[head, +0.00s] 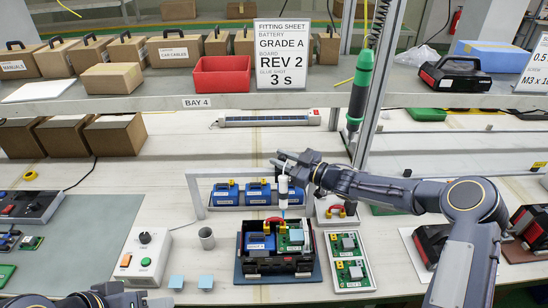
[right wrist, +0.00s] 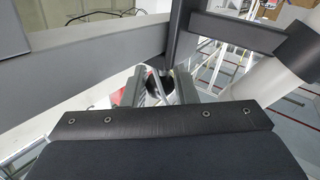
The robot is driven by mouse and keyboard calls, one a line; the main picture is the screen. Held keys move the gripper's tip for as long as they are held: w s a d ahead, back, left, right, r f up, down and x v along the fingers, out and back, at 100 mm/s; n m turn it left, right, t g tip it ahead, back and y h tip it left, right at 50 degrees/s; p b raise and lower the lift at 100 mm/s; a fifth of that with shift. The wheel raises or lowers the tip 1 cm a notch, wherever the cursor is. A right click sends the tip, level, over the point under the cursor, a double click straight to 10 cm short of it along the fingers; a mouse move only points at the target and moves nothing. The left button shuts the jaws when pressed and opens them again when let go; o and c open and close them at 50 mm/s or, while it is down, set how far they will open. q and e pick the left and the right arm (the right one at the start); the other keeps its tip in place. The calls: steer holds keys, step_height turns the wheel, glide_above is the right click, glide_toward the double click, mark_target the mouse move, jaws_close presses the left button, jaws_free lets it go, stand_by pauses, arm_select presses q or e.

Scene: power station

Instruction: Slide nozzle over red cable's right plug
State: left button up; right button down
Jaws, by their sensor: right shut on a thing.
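The nozzle tip is over the black open case (head: 280,265), close to the red cable (head: 274,220). The case holds a blue battery (head: 262,243) on the left and a green board (head: 294,238) on the right. The cable's right plug is too small to make out, and I cannot tell whether the tip touches it. My left gripper is not in view.
Blue batteries (head: 258,193) stand in a row behind the case. A tray with green boards (head: 349,262) is to its right. A metal cup (head: 206,238) and a white button box (head: 145,256) are to its left. A green screwdriver (head: 360,88) hangs above.

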steer(key=shift+r, duration=0.15)
steer(key=c, duration=1.2)
jaws_free()
steer(key=shift+s+d+f+b, duration=0.25)
steer(key=shift+d+b, duration=0.1)
steer(key=shift+d, duration=0.1)
steer(key=b+v, duration=0.1)
steer(key=v, duration=0.5)
steer(key=shift+s+d+r, duration=0.15)
steer(key=shift+s+d, duration=0.1)
